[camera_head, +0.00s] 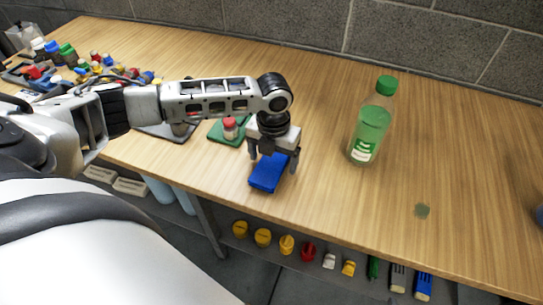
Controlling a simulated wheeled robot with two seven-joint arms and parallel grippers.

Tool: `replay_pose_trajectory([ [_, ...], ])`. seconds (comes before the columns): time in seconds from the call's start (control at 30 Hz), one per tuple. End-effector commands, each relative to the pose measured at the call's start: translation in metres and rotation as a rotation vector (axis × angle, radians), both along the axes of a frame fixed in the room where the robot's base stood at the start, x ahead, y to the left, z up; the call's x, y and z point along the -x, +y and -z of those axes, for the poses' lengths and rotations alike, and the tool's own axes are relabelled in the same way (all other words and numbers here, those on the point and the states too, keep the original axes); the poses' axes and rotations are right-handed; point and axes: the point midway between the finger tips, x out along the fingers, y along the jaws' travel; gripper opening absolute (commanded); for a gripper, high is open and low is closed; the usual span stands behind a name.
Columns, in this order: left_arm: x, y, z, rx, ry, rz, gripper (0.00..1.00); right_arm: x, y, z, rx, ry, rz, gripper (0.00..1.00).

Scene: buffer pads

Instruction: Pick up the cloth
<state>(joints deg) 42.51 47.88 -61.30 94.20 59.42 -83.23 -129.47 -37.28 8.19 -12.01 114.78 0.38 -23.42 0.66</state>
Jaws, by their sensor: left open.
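A blue cloth (267,173) lies folded on the wooden table near its front edge. My left gripper (272,174) points down over the cloth, with one finger at its left side and one at its right. The gripper is open, and the upper part of the cloth is hidden beneath it. I cannot tell whether the fingers touch the cloth. My right gripper is out of view.
A green-capped bottle (371,121) stands to the right. A green pad (226,134) with a small red-capped jar (230,127) is left of the gripper. Several small items clutter the far left.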

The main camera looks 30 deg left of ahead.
Motion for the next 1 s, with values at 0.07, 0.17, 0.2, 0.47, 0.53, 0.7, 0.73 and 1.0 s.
replay_pose_trajectory([
  [0.07, 0.000, 0.000, 0.000, 0.000, 0.000, 0.000, 0.85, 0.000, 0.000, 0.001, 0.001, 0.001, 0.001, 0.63],
  [0.17, 0.000, 0.000, 0.000, 0.000, 0.000, 0.001, 0.85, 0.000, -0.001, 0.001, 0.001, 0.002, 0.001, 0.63],
  [0.2, 0.000, 0.000, 0.000, 0.000, 0.000, 0.000, 0.76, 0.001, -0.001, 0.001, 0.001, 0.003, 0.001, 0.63],
  [0.47, 0.000, 0.000, 0.000, 0.000, 0.000, 0.000, 0.36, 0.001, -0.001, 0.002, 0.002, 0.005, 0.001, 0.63],
  [0.53, 0.000, 0.000, 0.000, 0.000, -0.001, 0.000, 0.36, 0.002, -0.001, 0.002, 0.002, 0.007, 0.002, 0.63],
  [0.7, 0.000, 0.000, -0.002, 0.001, -0.001, 0.000, 0.36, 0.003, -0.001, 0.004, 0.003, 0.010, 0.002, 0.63],
  [0.73, -0.001, 0.000, -0.004, 0.001, -0.002, 0.000, 0.36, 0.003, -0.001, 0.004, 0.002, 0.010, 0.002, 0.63],
  [1.0, -0.001, -0.004, -0.036, 0.004, -0.005, 0.004, 0.36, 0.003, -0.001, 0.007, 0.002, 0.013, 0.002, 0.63],
])
